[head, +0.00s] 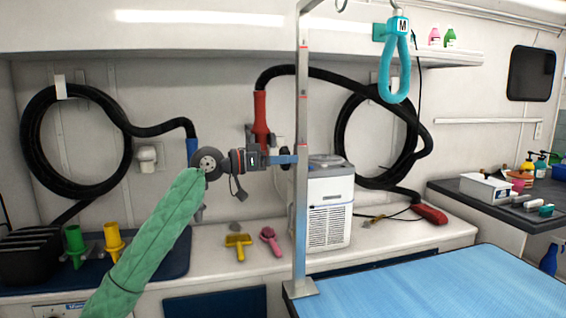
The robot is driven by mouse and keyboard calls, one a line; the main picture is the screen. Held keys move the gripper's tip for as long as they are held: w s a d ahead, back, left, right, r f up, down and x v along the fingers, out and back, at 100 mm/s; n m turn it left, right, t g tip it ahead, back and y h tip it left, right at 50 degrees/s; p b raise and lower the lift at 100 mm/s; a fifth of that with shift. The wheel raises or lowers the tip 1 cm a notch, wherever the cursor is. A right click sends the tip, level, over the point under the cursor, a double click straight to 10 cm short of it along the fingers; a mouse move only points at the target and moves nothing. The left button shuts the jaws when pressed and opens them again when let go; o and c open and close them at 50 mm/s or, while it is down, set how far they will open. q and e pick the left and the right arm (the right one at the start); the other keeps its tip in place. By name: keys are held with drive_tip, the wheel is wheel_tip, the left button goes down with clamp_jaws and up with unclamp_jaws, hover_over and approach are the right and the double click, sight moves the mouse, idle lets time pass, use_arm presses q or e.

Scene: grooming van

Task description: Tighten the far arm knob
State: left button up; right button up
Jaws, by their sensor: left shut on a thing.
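A small dark knob (285,152) shows at the post's left side, partly hidden by my gripper. My left arm, in a green sleeve, comes in from the lower left. My left gripper (287,159) reaches right to the post and is shut on the knob, its blue fingers pointing right. The finger contact is small and partly hidden. My right gripper is not in view.
The blue table (450,288) is bare. A white unit (329,205) stands behind the post on the counter (400,236). A red dryer nozzle (260,120) hangs close above my gripper. A yellow brush (238,243) and a pink brush (270,240) lie below. A cyan loop (396,75) hangs overhead.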

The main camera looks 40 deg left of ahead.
use_arm(q)
drive_tip(key=o, duration=1)
drive_tip(key=b+v, duration=0.1)
drive_tip(key=v, duration=0.6)
drive_tip(key=shift+s+a, duration=0.25)
drive_tip(key=shift+a, duration=0.05)
